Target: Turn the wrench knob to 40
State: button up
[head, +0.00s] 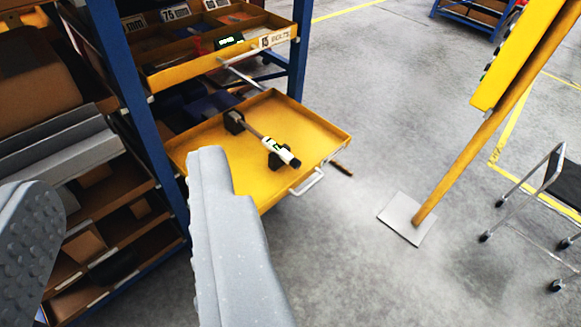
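The torque wrench (265,139) lies in the open yellow drawer (305,125), resting on two black supports. Its shaft runs from the black block at the upper left to a white handle section with a green-marked dark display, and ends in a dark knob (294,161) at the lower right. Any number on it is too small to read. My gripper (125,172) is open and empty, with two grey fingers wide apart in the left and lower middle foreground. The right finger hides part of the drawer's near-left side. The wrench is beyond and right of that finger, apart from it.
Above the drawer, a yellow tray (165,78) holds bins, a label and a green display. Blue rack posts (140,110) and shelves with boxes stand left. A yellow post on a grey base plate (407,217) and a black-seated cart (562,180) stand right. Open floor lies between.

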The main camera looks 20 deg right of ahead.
aim_at(295, 163)
jog(key=i, duration=1.35)
jog(key=z, duration=0.9)
